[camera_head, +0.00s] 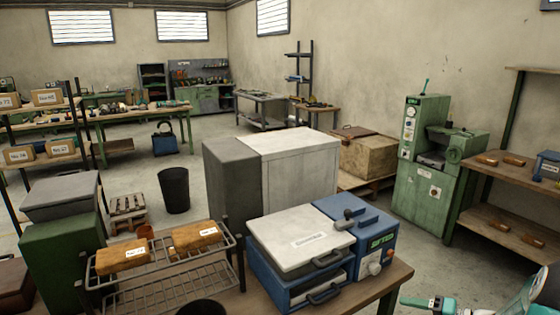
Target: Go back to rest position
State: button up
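Teal, white and dark parts of my arm show at the lower right, cut off by the bottom and right picture edges. I cannot make out gripper fingers on them, or anything held. The nearest thing to these parts in the picture is the blue machine with a white lid (300,240) on the wooden table (378,283). The arm parts appear to its right, with a gap of floor between them in the picture.
A wire rack (165,275) with two labelled orange-brown packs stands on the near table, left of the blue machine. A green machine (424,185) and wooden shelves (515,171) stand at right. A black bin (174,190) stands on the floor. Open floor shows behind it.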

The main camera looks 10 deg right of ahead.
jog(key=s+a+r+n+g+h, duration=0.2)
jog(key=a+r+g, duration=0.25)
jog(key=a, duration=0.55)
jog(key=s+a+r+n+g+h, duration=0.1)
jog(key=s+a+r+n+g, duration=0.15)
jog(key=a+r, duration=0.45)
jog(key=s+a+r+n+t+h, duration=0.2)
jog(key=s+a+r+h, duration=0.4)
jog(key=s+a, duration=0.5)
jog(key=shift+s+a+n+h, duration=0.15)
jog(key=shift+n+h, duration=0.4)
jog(key=shift+h, duration=0.05)
